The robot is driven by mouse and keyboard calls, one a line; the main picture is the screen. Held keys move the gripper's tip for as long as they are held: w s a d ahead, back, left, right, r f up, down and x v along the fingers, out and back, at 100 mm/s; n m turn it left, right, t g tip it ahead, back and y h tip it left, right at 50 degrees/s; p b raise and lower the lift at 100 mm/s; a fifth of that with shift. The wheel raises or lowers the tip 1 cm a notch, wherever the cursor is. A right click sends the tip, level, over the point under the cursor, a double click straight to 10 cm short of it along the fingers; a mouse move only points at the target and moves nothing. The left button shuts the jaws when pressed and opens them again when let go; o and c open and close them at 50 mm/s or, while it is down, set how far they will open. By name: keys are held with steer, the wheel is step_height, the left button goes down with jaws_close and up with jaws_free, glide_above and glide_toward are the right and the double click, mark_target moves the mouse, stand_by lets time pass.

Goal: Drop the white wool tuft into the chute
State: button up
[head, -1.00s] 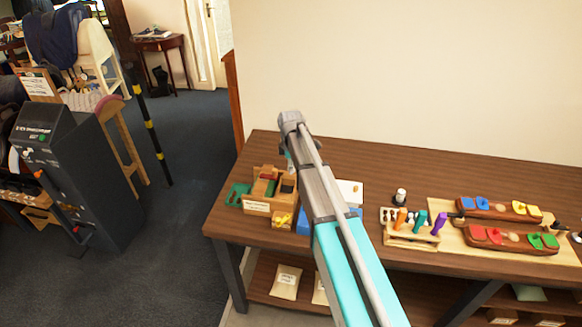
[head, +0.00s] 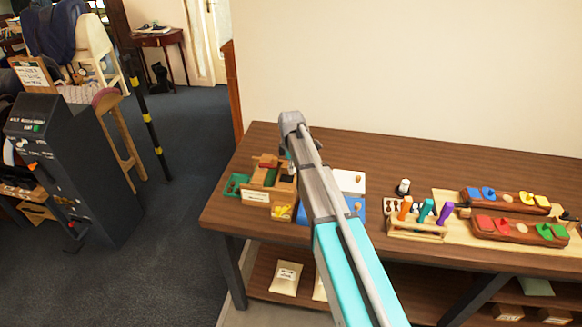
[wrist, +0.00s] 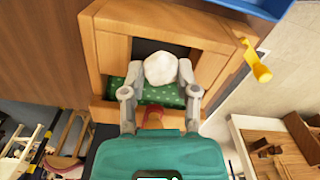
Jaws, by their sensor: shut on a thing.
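The white wool tuft (wrist: 160,69) is held between the two grey fingers of my gripper (wrist: 160,76) in the wrist view, and the fingers are shut on it. Beyond it is a wooden box (wrist: 98,40) with a dark opening (wrist: 148,46), which may be the chute; I cannot tell the height of the tuft above it. A green dotted surface (wrist: 148,93) lies below the tuft inside the wooden frame. In the head view my arm reaches over the bench near a wooden box (head: 258,197) with a white label; the tuft is not clear there.
A yellow handle (wrist: 262,73) sticks out beside the box in the wrist view. On the bench (head: 400,160) are a rack with coloured handles (head: 415,228) and boards with coloured pieces (head: 510,228). A dark machine (head: 70,165) stands left, with open floor between.

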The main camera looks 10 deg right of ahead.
steer(key=shift+f, duration=0.1)
stand_by(0.3)
steer(key=o, duration=1)
step_height(320, 180, up, 6)
steer(key=p, duration=0.6)
steer(key=s+d+f+b, duration=0.2)
steer(key=s, duration=1)
steer(key=s+d+f+b, duration=0.1)
steer(key=s+b, duration=0.1)
steer(key=s, duration=1.1)
steer(key=shift+s+d+f, duration=0.15)
steer(key=shift+d+f, duration=0.25)
